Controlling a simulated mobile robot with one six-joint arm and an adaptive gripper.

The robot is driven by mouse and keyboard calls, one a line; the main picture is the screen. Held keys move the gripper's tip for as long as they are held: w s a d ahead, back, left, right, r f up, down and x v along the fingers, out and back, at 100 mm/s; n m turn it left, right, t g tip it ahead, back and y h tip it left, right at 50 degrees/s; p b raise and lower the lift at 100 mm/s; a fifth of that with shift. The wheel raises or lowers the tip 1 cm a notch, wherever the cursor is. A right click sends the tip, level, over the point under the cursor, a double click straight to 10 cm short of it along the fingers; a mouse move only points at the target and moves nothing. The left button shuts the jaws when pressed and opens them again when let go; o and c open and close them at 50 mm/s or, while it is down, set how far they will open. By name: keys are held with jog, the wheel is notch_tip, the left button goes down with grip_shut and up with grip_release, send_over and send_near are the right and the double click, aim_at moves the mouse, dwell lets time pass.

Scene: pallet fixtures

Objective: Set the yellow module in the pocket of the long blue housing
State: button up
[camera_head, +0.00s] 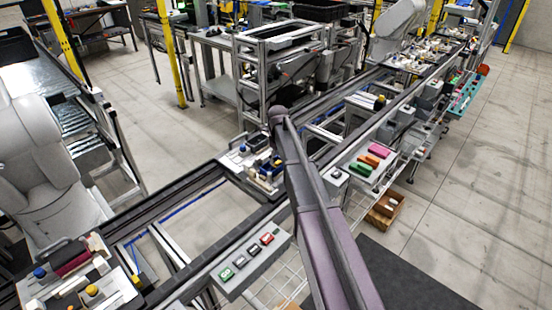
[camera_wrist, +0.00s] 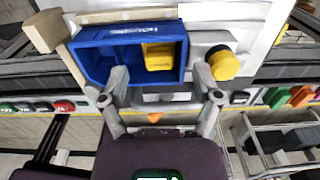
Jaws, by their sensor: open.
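The long blue housing (camera_wrist: 101,68) lies across the upper middle of the wrist view, an open rectangular box on a pale fixture plate. The yellow module (camera_wrist: 160,58) is inside its right end, near the right wall. Whether it sits fully down or level, I cannot tell. The left part of the housing is empty. My gripper (camera_wrist: 161,84) is open and empty, its two fingers apart at the housing's near edge, with the module beyond the gap between them. In the head view, blue and yellow parts show beside my arm, small and partly hidden.
A round yellow button (camera_wrist: 223,66) stands right of the housing. A tan bar (camera_wrist: 62,47) and block flank its left side. Green, black and red buttons (camera_head: 246,256) sit on a panel along the near rail. Coloured blocks (camera_head: 370,160) lie on a shelf to the right.

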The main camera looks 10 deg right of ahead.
aim_at(278, 162)
jog(key=shift+r, duration=0.15)
notch_tip(278, 162, up, 13)
jog(key=p, duration=1.3)
dwell(0.6)
jog(key=s+n, duration=2.8)
jog(key=s, duration=0.1)
jog(key=shift+a+n, duration=0.4)
